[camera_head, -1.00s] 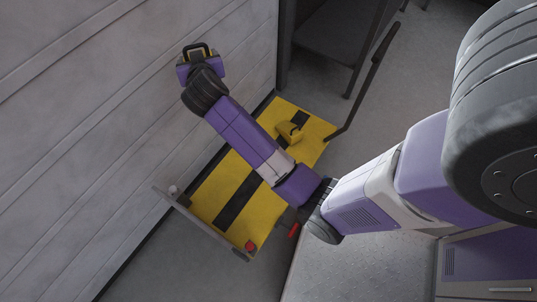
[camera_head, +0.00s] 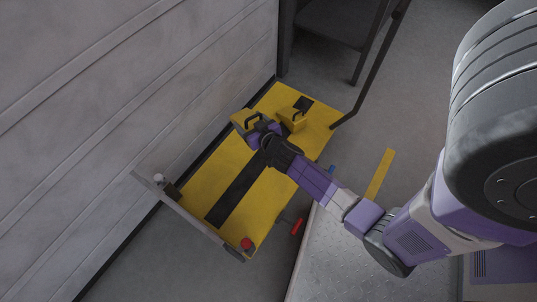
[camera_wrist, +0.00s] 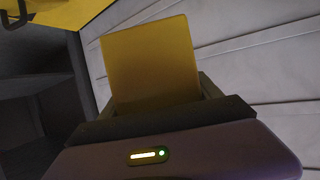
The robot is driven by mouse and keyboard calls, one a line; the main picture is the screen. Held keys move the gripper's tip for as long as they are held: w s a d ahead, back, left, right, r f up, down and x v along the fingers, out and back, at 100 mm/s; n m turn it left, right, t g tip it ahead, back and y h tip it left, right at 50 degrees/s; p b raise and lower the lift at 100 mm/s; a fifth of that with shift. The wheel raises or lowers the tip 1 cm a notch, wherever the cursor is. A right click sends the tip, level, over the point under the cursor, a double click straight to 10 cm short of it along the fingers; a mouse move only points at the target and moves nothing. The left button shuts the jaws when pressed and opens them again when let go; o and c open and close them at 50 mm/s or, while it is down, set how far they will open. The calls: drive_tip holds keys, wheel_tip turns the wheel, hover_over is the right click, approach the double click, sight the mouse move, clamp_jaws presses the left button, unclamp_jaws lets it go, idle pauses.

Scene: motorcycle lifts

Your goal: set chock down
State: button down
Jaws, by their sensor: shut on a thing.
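A yellow chock (camera_head: 243,119) with a black handle is in my gripper (camera_head: 258,128), near the far left edge of the yellow deck. In the wrist view the chock (camera_wrist: 150,62) shows as a plain yellow block between my dark fingers (camera_wrist: 160,108), which are shut on it. The yellow deck (camera_head: 197,180) with black stripes lies below. I cannot tell whether the chock touches it. A second yellow chock (camera_head: 293,120) with a handle sits on the deck just to the right. My wrist and forearm hide part of the deck.
A pale panelled wall (camera_head: 120,100) runs along the deck's left side. A dark post (camera_head: 368,70) rises at its far right corner. A grey end rail (camera_head: 190,222) and a red knob (camera_head: 247,243) are at the near end. A grey ribbed plate (camera_head: 335,260) lies to the right.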

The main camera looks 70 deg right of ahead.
drive_tip(key=s+f, duration=0.1)
drive_tip(key=s+f+b, duration=0.1)
drive_tip(key=f, duration=0.1)
drive_tip(key=s+f, duration=0.1)
drive_tip(key=f, duration=0.1)
drive_tip(key=shift+s+a+f+b, duration=0.15)
drive_tip(key=shift+a+b, duration=0.1)
drive_tip(key=shift+b, duration=0.15)
wheel_tip(320, 180, down, 20)
drive_tip(key=b, duration=1.5)
drive_tip(key=shift+r, duration=0.25)
drive_tip(key=shift+f+b, duration=0.2)
drive_tip(key=shift+b, duration=0.1)
drive_tip(key=shift+c, duration=0.7)
unclamp_jaws()
